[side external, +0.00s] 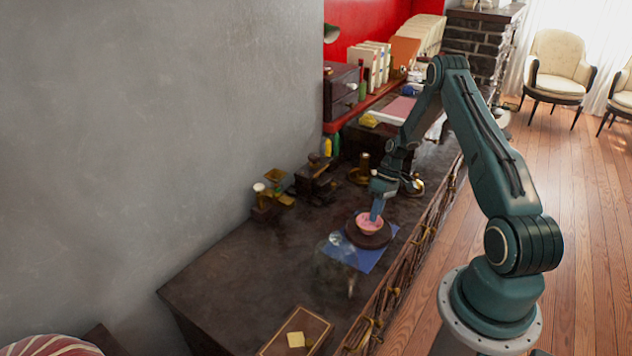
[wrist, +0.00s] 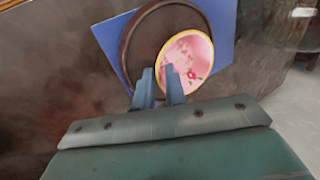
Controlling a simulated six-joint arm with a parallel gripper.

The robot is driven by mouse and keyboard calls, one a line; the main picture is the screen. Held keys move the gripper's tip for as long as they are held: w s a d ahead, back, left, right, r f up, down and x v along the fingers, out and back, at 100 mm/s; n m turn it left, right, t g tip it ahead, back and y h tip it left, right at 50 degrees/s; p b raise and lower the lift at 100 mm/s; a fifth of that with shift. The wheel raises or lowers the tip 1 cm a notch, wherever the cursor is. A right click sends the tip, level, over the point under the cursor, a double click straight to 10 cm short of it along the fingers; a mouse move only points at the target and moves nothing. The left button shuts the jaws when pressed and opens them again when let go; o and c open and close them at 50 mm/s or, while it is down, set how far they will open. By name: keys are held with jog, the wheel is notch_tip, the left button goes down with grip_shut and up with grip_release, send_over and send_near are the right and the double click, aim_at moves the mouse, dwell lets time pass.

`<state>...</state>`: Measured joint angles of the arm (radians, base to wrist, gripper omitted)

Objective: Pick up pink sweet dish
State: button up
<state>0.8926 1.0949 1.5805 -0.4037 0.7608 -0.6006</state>
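The pink sweet dish (wrist: 190,52) is a small round bowl with a yellow rim and a floral inside. In the side view the dish (side external: 366,226) is at the round dark board (side external: 369,241). The board also shows in the wrist view (wrist: 143,35), with the dish over its right part. My gripper (wrist: 158,72) is at the dish's near left rim, one finger over the inside and the other outside it. The fingers are a narrow gap apart; whether they press on the rim is unclear. In the side view my gripper (side external: 376,211) points down at the dish.
A blue mat (side external: 371,260) lies under the board. A clear glass object (side external: 338,250) stands close to its left. Brass and dark wooden items (side external: 316,182) stand along the wall. The dark counter's near left part (side external: 240,285) is mostly clear.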

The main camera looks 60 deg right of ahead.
grip_shut()
jog(key=shift+r, duration=0.1)
notch_tip(320, 180, up, 20)
dwell(0.7)
jog(key=shift+w+f, duration=0.1)
jog(key=shift+f, duration=0.1)
dwell(0.3)
